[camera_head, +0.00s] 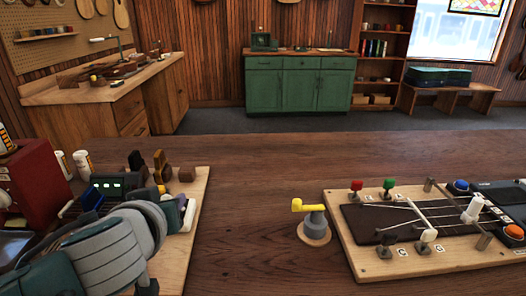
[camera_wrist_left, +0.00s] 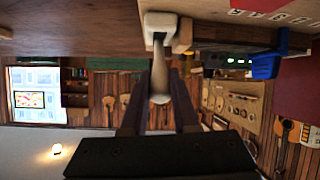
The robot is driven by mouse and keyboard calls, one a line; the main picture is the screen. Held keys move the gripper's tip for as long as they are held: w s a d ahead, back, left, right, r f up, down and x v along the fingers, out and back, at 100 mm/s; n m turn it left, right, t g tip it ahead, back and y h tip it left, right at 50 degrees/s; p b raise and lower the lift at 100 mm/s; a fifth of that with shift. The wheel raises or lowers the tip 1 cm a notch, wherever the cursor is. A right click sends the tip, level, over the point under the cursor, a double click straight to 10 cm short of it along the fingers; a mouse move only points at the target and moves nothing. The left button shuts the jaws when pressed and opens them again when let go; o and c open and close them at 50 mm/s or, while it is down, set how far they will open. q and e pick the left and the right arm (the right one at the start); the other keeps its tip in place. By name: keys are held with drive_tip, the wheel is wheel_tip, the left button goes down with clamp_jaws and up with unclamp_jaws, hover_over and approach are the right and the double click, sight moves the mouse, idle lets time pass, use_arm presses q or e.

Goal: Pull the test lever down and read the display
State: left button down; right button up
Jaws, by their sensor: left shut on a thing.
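The left board (camera_head: 198,189) carries a dark box with a lit display (camera_head: 108,185) showing several small green lights. The display's green lights also show in the left wrist view (camera_wrist_left: 236,60), too small to read. A cream lever (camera_wrist_left: 159,78) extends from a pale mount (camera_wrist_left: 160,22) in the left wrist view. My left gripper (camera_wrist_left: 158,92) has its two dark fingers on either side of this lever and is shut on it. In the head view my left arm hides the gripper and most of the lever. My right gripper is in neither view.
A yellow-handled grey fixture (camera_head: 313,222) stands mid-table. A right board (camera_head: 380,268) holds a fretboard, coloured knobs and an orange button (camera_head: 514,232). A red box (camera_head: 38,185) and small bottles stand at left. The table between the boards is mostly clear.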

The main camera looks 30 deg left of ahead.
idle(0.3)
use_arm(q)
drive_tip(key=c, duration=0.7)
unclamp_jaws()
drive_tip(key=v, duration=1)
